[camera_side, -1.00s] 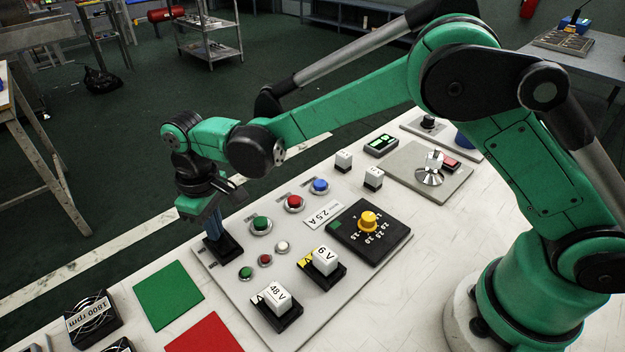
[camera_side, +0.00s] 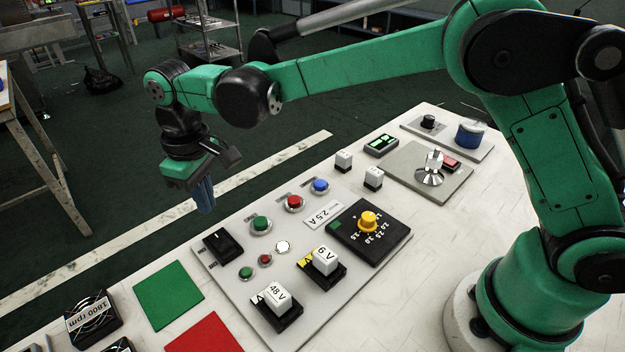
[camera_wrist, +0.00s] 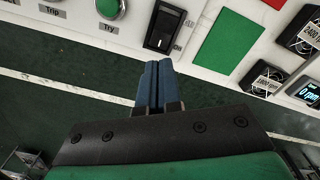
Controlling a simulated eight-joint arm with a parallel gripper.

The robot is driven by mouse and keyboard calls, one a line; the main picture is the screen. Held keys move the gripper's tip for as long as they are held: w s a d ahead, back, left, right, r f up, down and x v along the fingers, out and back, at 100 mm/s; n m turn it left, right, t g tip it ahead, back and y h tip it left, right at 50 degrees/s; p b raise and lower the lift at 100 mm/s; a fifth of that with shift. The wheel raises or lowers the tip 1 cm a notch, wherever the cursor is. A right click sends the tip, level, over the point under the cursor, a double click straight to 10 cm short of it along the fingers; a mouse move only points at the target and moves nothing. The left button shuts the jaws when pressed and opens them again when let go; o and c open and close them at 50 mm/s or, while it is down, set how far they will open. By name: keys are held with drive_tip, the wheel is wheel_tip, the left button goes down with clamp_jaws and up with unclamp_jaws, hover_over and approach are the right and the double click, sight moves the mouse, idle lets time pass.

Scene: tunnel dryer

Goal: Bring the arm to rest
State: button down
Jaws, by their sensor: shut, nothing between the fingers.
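My gripper (camera_side: 205,195) is shut and empty, its blue fingers pressed together and pointing down. In the side view it hangs in the air beyond the far left edge of the control panel, apart from it. In the wrist view my gripper (camera_wrist: 153,65) shows as two blue fingers side by side, with the floor behind them. The nearest thing is a black rocker switch (camera_side: 222,245) at the panel's far left corner. The switch also shows in the wrist view (camera_wrist: 165,27), above the fingertips.
The grey panel (camera_side: 235,290) carries push buttons, a yellow knob (camera_side: 368,219) and two voltage blocks. A green square (camera_side: 168,296), a red square (camera_side: 205,336) and a fan (camera_side: 92,318) lie to the left. Open floor lies behind the bench.

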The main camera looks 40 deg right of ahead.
drive_tip(key=shift+r, duration=0.4)
drive_tip(key=s+d+r+m+t, duration=0.35)
drive_tip(key=d+r, duration=0.25)
drive_tip(key=d, duration=0.4)
drive_tip(key=s+d+f+m+t, duration=0.1)
drive_tip(key=s+d+m+t, duration=0.1)
drive_tip(key=s+d, duration=0.6)
drive_tip(key=shift+s+d+f+t, duration=0.25)
drive_tip(key=shift+s+f+t, duration=0.15)
drive_tip(key=shift+t, duration=0.45)
